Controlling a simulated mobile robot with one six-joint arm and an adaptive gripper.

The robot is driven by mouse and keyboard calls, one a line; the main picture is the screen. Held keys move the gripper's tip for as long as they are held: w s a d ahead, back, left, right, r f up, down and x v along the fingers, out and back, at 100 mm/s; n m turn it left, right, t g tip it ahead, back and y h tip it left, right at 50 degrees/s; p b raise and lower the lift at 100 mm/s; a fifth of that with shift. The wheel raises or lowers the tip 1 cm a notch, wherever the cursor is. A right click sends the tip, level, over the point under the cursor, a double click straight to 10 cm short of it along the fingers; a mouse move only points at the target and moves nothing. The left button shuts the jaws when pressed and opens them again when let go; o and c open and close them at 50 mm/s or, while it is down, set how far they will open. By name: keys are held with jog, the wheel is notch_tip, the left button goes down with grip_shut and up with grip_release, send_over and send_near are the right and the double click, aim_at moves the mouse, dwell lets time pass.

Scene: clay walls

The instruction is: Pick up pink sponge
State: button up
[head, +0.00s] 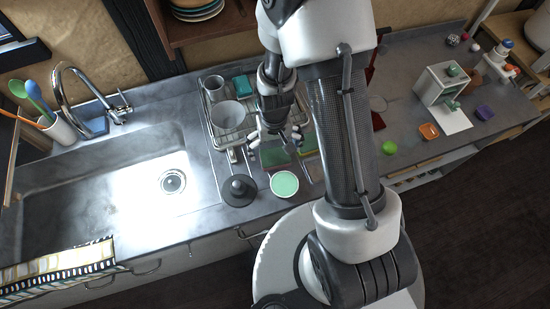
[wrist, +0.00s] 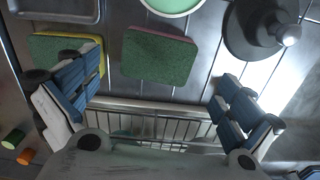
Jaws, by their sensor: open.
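The pink sponge (wrist: 160,56) lies flat on the counter in the wrist view. It has a green top and a pink edge along its far side. In the head view it (head: 274,157) lies just in front of my gripper (head: 275,139), partly hidden by it. A similar green sponge with a yellow edge (wrist: 62,54) lies to its left in the wrist view, partly behind a finger. My gripper is open and empty, with its fingers (wrist: 155,82) spread on either side of the pink sponge's near part, apart from it.
A mint-green bowl (head: 284,184) and a dark round lid-like thing (head: 239,190) stand close to the sponges. A wire dish rack (head: 228,112) with dishes stands behind, by my gripper. The sink (head: 130,180) is at left. A lime-green object (head: 389,147) lies at right.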

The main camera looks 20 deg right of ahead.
aim_at(275, 156)
notch_tip(275, 156, down, 5)
jog(key=shift+w+d+f+b, duration=0.1)
jog(key=shift+d+f+b, duration=0.05)
jog(key=shift+b, duration=0.8)
jog(key=c, duration=0.7)
